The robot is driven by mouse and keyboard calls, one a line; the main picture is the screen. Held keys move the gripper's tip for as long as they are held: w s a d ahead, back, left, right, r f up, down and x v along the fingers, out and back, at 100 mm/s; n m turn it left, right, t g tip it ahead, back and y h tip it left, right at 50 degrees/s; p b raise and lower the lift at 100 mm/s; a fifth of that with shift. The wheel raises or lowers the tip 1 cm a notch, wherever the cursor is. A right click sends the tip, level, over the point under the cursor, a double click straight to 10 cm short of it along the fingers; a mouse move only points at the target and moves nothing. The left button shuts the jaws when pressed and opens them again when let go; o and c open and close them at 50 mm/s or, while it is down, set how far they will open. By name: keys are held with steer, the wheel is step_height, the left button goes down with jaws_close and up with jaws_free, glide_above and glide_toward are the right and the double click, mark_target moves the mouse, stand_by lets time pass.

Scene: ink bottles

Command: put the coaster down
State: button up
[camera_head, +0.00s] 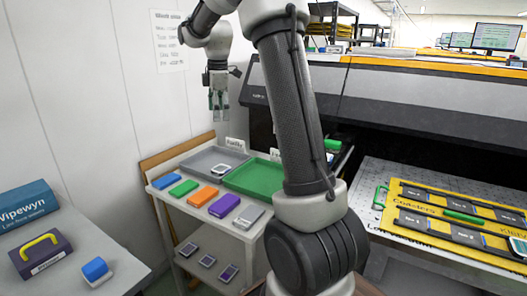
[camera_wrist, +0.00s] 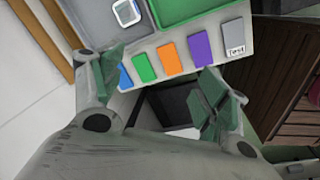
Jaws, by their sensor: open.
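My gripper (camera_head: 218,98) hangs open and empty above the cart, in front of the white wall. In the wrist view my gripper (camera_wrist: 160,85) has its green fingertips wide apart, with nothing between them. A small white-rimmed square, which looks like the coaster (camera_head: 220,169), lies in the grey tray (camera_head: 198,163) at the cart's back left. The coaster (camera_wrist: 126,12) also shows at the top of the wrist view, apart from the fingers. A sign that seems to read "Faulty" (camera_head: 235,144) stands behind the tray.
A green tray (camera_head: 250,178) adjoins the grey one, partly hidden by my arm. Blue, green, orange, purple and grey blocks (camera_head: 202,196) line the cart's front. Similar squares lie on its lower shelf (camera_head: 215,284). A yellow board marked "Coasters" (camera_head: 400,188) is at right.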

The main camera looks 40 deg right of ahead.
steer(key=s+a+r+m+t, duration=0.1)
steer(key=s+a+r+m, duration=0.15)
steer(key=s, duration=0.55)
steer(key=s+a+r+m, duration=0.2)
steer(key=s+r+m, duration=0.15)
steer(key=s, duration=0.45)
steer(key=s+a+f+m+t, duration=0.1)
steer(key=s+f+m, duration=0.2)
steer(key=s, duration=0.6)
steer(key=s+a+f+m, duration=0.1)
steer(key=s+f+m, duration=0.3)
steer(key=s, duration=0.5)
steer(key=shift+s+a+m+t, duration=0.2)
steer(key=shift+m+t, duration=0.2)
steer(key=shift+m, duration=0.2)
